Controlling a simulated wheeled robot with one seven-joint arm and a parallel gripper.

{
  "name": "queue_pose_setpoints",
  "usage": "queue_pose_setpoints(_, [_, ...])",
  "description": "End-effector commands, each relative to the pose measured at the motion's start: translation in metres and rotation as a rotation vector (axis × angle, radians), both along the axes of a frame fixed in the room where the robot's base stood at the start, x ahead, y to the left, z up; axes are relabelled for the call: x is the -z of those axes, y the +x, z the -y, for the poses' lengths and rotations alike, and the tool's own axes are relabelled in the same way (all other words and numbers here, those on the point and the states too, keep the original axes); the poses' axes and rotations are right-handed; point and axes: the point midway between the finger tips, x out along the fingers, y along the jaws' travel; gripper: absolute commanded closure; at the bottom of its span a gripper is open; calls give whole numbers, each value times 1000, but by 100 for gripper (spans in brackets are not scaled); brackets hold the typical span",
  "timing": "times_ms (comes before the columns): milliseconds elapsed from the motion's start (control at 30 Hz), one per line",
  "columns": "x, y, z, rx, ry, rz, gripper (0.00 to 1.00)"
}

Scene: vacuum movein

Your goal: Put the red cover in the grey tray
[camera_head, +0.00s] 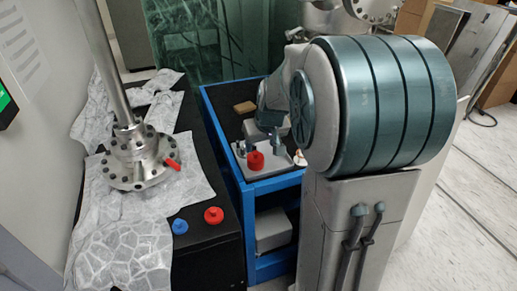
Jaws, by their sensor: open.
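A red round cover (255,160) is at the grey tray (277,171) on top of the blue cart; I cannot tell whether it rests on the tray or is just above it. A second red round cover (213,215) lies on the black table to the left. My gripper (262,141) is open, pointing down over the tray, with its fingers just above and behind the first red cover. I see no contact with the cover. My large arm links hide the right part of the tray and cart.
A blue cap (180,226) sits beside the red cover on the black table (205,253). A metal flange with a tall pipe (138,158) and a red handle stands on white cloth. A brown block (245,107) lies at the back of the blue cart (222,140).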

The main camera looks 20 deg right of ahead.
Motion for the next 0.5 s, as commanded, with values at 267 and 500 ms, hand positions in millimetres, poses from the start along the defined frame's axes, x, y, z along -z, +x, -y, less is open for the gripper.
queue_pose_setpoints(267, [-18, -16, -6, -3, 7, -9, 42])
queue_pose_setpoints(500, [-24, -85, -44, -19, 44, -82, 42])
